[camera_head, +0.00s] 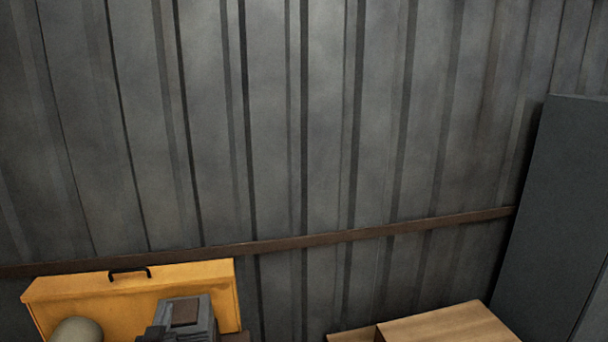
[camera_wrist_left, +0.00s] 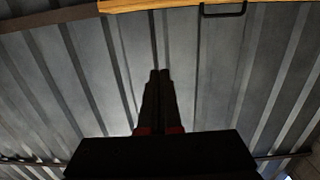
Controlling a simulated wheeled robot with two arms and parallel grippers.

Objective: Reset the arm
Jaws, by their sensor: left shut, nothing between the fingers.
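My left gripper shows in the left wrist view (camera_wrist_left: 160,75) as two dark fingers lying together with nothing between them. They point at the grey corrugated wall (camera_wrist_left: 80,60) and touch nothing that I can see. My right gripper is in neither view.
The yellow case (camera_head: 190,275) with a black handle (camera_head: 130,272) stands by the wall at lower left. A brown rail (camera_head: 340,236) crosses the wall. A wooden box (camera_head: 450,325) is at the bottom right, beside a tall dark grey cabinet (camera_head: 560,210).

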